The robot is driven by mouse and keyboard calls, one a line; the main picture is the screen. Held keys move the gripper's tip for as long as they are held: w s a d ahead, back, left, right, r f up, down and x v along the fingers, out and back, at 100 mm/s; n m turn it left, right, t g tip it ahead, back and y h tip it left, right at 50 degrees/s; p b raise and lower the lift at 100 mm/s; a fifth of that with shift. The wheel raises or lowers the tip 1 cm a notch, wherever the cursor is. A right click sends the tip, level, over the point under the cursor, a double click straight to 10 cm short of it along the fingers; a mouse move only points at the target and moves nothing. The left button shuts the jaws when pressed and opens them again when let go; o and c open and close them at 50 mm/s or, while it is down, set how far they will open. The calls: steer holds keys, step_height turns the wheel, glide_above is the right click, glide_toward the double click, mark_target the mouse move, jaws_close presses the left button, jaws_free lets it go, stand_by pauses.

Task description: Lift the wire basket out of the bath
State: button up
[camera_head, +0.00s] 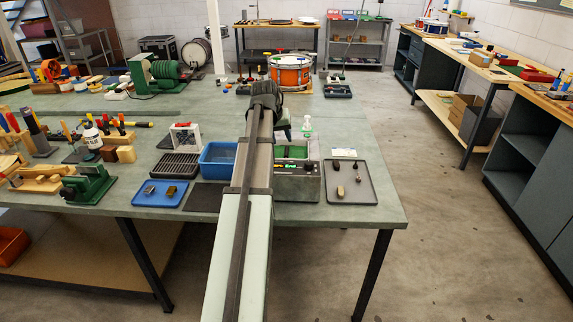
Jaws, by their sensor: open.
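The bath (297,184) is a grey metal box with a small lit display on its front. It stands near the front edge of the bench, just right of my arm. Its open top looks green inside, and my arm covers its left part. I cannot make out the wire basket; it is too small or hidden behind my arm. My gripper (284,130) is mostly hidden behind my arm, and only a small part shows near the back of the bath. Its fingertips are not clear, and I see nothing held in it.
A blue tub (218,160) and a dark ribbed rack (178,166) stand left of the bath. A blue tray (160,193) and a grey tray (362,183) hold small parts. A clear bottle (307,127) stands behind the bath. A drum (290,72) sits farther back.

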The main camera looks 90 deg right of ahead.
mark_target(286, 151)
steer(key=shift+x, duration=5.05)
steer(key=shift+d, duration=0.2)
steer(key=shift+c, duration=0.2)
jaws_close()
